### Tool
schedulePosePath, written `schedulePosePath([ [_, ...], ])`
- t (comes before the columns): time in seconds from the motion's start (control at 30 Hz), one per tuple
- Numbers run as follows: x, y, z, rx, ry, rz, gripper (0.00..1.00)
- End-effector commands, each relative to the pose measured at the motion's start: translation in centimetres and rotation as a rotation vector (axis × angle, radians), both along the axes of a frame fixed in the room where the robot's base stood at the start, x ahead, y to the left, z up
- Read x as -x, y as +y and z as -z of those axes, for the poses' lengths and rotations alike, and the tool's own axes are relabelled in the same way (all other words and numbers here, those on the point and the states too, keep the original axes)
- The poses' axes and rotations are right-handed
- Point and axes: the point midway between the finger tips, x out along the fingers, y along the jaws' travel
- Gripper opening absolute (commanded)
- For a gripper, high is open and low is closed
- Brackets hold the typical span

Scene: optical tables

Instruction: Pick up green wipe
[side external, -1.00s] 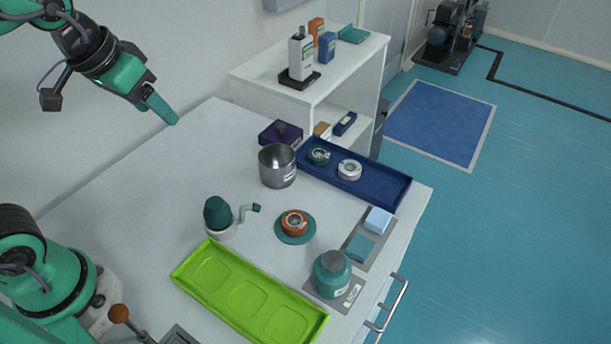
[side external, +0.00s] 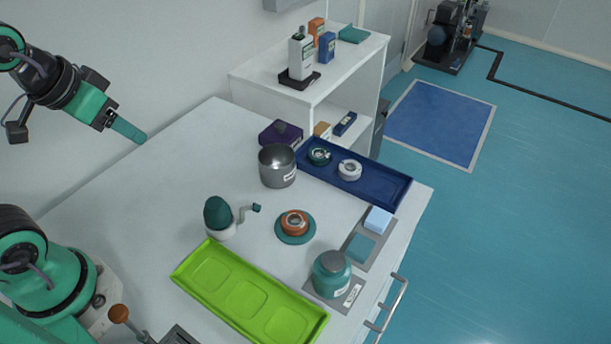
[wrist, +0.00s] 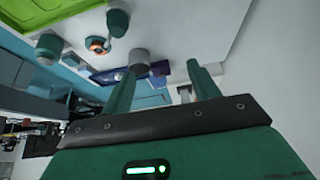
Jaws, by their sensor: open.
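A flat teal-green square wipe (side external: 362,248) lies on a grey mat (side external: 353,265) near the table's right edge, between a light blue stack (side external: 378,220) and a teal jar (side external: 332,274). A similar teal-green flat piece (side external: 353,34) lies on top of the white shelf. My gripper (side external: 132,131) is in the air at the far left, well away from both. In the wrist view its two green fingers (wrist: 163,88) stand apart with nothing between them. I cannot make out either green piece in the wrist view.
A green tray (side external: 248,292), a grinder with a crank (side external: 219,218), a metal cup (side external: 277,167), an orange ring on a teal disc (side external: 295,225) and a blue tray (side external: 385,187) stand on the white table. The left of the table is largely clear.

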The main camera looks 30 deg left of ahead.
Motion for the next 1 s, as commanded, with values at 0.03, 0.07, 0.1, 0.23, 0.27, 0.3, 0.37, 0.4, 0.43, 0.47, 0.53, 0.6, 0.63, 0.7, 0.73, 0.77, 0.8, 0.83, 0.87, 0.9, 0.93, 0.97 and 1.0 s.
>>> schedulePosePath([
  [0.03,0.0,0.0,0.0,0.0,0.0,0.0,0.6],
  [0.07,0.0,0.0,0.0,0.0,0.0,0.0,0.6],
  [0.1,0.0,0.0,0.0,0.0,0.0,0.0,0.6],
  [0.23,0.0,0.0,0.0,0.0,0.0,0.0,0.6],
  [0.27,0.0,0.0,0.0,0.0,0.0,0.0,0.6],
  [0.3,0.0,0.0,0.0,0.0,0.0,0.0,0.6],
  [0.37,0.0,0.0,0.0,0.0,0.0,0.0,0.65],
  [0.4,0.0,0.0,0.0,0.0,0.0,0.0,0.65],
  [0.43,0.0,0.0,0.0,0.0,0.0,0.0,0.65],
  [0.47,0.0,0.0,0.0,0.0,0.0,0.0,0.65],
  [0.53,0.0,0.0,0.0,0.0,0.0,0.0,0.65],
  [0.6,0.0,0.0,0.0,0.0,0.0,0.0,0.65],
  [0.63,0.0,0.0,0.0,0.0,0.0,0.0,0.65],
  [0.7,-0.1,-0.1,-0.1,0.002,0.002,0.001,0.65],
  [0.73,-0.2,-0.1,-0.1,0.003,0.003,0.001,0.65],
  [0.77,-0.3,-0.2,-0.2,0.004,0.005,0.001,0.65],
  [0.8,-0.5,-0.3,-0.3,0.006,0.008,0.002,0.65],
  [0.83,-0.7,-0.4,-0.3,0.008,0.012,0.003,0.65],
  [0.87,-0.9,-0.5,-0.4,0.009,0.016,0.004,0.65],
  [0.9,-1.3,-0.7,-0.5,0.013,0.021,0.006,0.65],
  [0.93,-1.6,-0.9,-0.6,0.016,0.027,0.008,0.65],
  [0.97,-1.9,-1.2,-0.7,0.019,0.032,0.008,0.65],
  [1.0,-2.4,-1.5,-0.9,0.024,0.041,0.01,0.65],
])
